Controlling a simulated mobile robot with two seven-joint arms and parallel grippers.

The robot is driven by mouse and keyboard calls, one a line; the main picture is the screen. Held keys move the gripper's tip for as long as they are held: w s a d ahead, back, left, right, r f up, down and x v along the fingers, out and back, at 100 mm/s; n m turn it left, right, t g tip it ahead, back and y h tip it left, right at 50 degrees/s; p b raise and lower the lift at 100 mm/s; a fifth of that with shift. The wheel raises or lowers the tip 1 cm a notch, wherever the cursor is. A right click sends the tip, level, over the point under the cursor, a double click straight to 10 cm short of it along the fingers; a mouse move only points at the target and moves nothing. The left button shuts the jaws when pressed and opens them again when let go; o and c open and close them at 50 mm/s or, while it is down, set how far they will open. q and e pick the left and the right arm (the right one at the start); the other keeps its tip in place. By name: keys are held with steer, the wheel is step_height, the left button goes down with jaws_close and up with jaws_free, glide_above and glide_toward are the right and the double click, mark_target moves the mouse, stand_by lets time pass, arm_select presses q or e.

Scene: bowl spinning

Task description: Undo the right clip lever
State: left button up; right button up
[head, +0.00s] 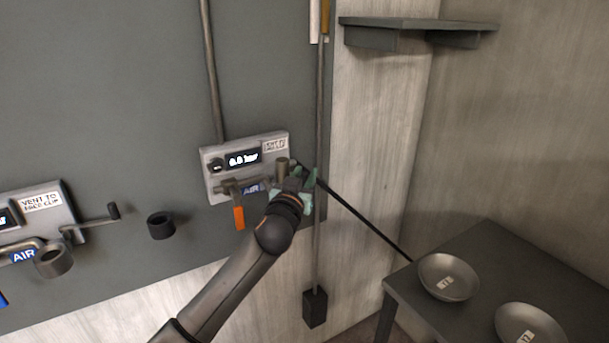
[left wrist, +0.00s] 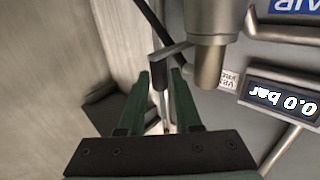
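A grey wall unit (head: 211,180) carries a 0.0 bar display, an AIR label and an orange-handled lever (head: 238,216). My left gripper (head: 302,184) is at the unit's lower right, beside its metal cylinder (head: 282,166). In the left wrist view, a clip lever (left wrist: 172,52) runs out from the cylinder (left wrist: 210,65) to a dark handle. That handle lies between the green fingers of my left gripper (left wrist: 160,78). The fingers look apart, with narrow gaps; contact is unclear. In the head view my gripper mostly hides this lever. My right gripper is in neither view.
A second wall unit (head: 68,197) with a black-handled lever (head: 113,211) is at the left. A thin vertical rod (head: 318,240) and a dark slanting cable (head: 365,220) pass close to my gripper. A table (head: 487,235) with two metal bowls stands at the right.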

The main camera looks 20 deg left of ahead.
arm_select(q)
jaws_close()
stand_by(1.0)
